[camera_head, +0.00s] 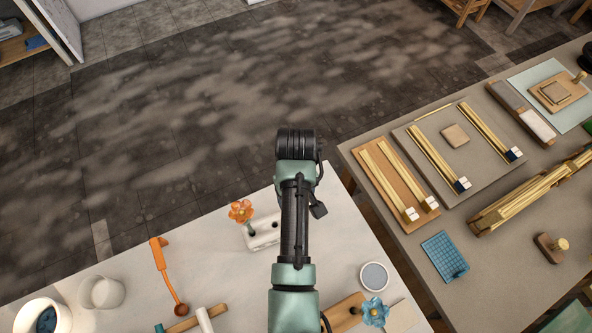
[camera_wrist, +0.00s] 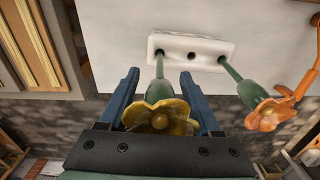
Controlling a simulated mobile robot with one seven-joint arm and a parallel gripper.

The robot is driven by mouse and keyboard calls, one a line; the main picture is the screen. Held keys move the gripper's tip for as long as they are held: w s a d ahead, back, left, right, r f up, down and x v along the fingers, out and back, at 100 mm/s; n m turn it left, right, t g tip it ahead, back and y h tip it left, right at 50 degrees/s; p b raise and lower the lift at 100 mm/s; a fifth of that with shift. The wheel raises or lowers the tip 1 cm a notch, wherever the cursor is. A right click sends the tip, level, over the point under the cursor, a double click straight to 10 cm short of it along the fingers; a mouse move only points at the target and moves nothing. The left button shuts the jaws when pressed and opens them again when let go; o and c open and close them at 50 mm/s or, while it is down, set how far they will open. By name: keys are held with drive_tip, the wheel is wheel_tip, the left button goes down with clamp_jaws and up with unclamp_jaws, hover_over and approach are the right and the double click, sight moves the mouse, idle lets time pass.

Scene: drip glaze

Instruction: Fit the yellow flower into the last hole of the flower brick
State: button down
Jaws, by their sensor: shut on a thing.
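The yellow flower (camera_wrist: 158,116) is between the two blue fingers of my gripper (camera_wrist: 160,75), which is shut on its green stem part. Its thin stem runs to the left hole of the white flower brick (camera_wrist: 205,44) in the wrist view. I cannot tell whether the tip is inside the hole or just above it. The middle hole is empty. The orange flower (camera_wrist: 270,112) stands with its stem in the right hole. In the head view the brick (camera_head: 262,238) and orange flower (camera_head: 241,211) show left of my arm, which hides my gripper and the yellow flower.
A blue flower (camera_head: 375,311) lies by a wooden block (camera_head: 343,313) at the front right. A grey-topped round pot (camera_head: 374,276), an orange tool (camera_head: 163,262), and white cups (camera_head: 101,293) share the pale table. A second table (camera_head: 390,235) with wooden tools stands right.

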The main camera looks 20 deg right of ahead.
drive_tip(key=shift+f, duration=0.6)
drive_tip(key=shift+c, duration=0.4)
unclamp_jaws()
wheel_tip(320, 180, up, 8)
drive_tip(key=shift+r+b, duration=0.15)
drive_tip(key=shift+b, duration=0.8)
wheel_tip(320, 180, up, 5)
drive_tip(key=p, duration=0.4)
drive_tip(key=shift+p, duration=0.4)
